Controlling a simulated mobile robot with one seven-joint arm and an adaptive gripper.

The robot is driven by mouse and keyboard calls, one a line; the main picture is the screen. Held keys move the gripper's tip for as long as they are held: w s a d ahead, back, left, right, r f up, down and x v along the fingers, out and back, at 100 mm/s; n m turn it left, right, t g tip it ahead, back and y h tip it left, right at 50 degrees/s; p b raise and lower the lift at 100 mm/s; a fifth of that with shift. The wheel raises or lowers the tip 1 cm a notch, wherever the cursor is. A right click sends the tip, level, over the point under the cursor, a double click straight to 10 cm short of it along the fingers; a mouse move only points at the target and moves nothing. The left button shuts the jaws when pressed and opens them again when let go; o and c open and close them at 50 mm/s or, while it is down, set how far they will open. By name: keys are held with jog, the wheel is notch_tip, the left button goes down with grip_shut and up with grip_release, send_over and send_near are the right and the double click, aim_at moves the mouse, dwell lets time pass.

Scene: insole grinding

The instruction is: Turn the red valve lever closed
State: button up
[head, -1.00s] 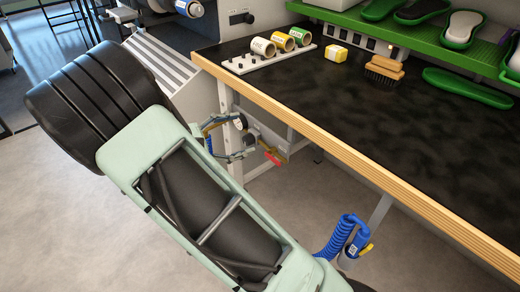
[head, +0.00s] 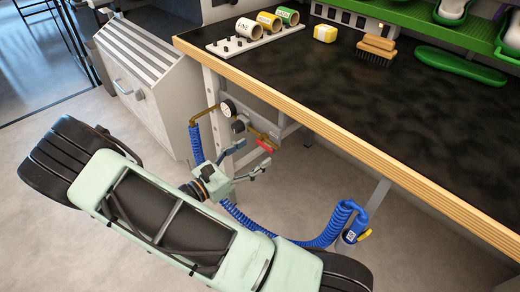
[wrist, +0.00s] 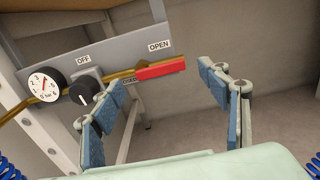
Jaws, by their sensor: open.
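The red valve lever (head: 266,145) sits under the front edge of the workbench, on a brass pipe. In the wrist view the red lever (wrist: 160,70) lies roughly along the pipe, below the OPEN label (wrist: 159,46). A second label (wrist: 129,80) beside its left end is partly hidden. My gripper (head: 254,154) is open and empty, just below and left of the lever in the head view. In the wrist view the lever shows ahead, between and beyond my spread fingers (wrist: 162,95). I see no contact with it.
A pressure gauge (wrist: 46,84) and a black knob (wrist: 86,90) are left of the lever, on a grey panel (wrist: 110,54). A blue coiled hose (head: 325,228) hangs beneath the bench (head: 320,115). A grey cabinet (head: 150,85) stands to the left.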

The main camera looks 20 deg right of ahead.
aim_at(263, 147)
jog(key=shift+x, duration=1.75)
jog(key=c, duration=1.2)
jog(key=shift+o, duration=0.2)
